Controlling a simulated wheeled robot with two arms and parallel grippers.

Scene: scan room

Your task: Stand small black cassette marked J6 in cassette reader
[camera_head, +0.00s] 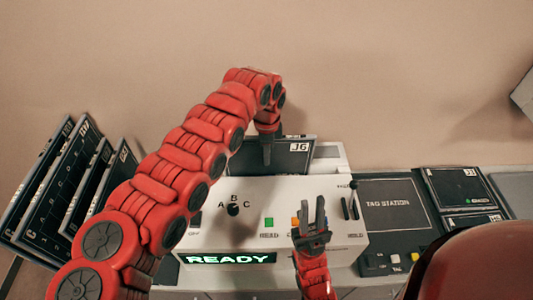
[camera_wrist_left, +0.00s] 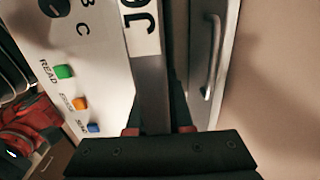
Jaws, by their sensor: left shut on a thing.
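The small black cassette marked J6 (camera_head: 247,152) stands roughly upright at the top rear of the white cassette reader (camera_head: 265,190). Its white J6 label (camera_head: 299,147) faces front. Its lower edge is not clear, so I cannot tell how deep it sits in the reader. My left gripper (camera_head: 267,152) comes down from above, shut on the cassette. In the left wrist view the cassette (camera_wrist_left: 150,80) shows almost edge-on between the fingers (camera_wrist_left: 159,130). My right gripper (camera_head: 311,218) is open and empty in front of the reader's buttons.
The reader's display (camera_head: 228,259) reads READY. A knob (camera_head: 233,209), a green button (camera_head: 269,222) and a lever (camera_head: 353,200) are on its front. Several large black cassettes (camera_head: 62,185) lean at left. The tag station (camera_head: 392,205) and more black cassettes (camera_head: 460,187) are at right.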

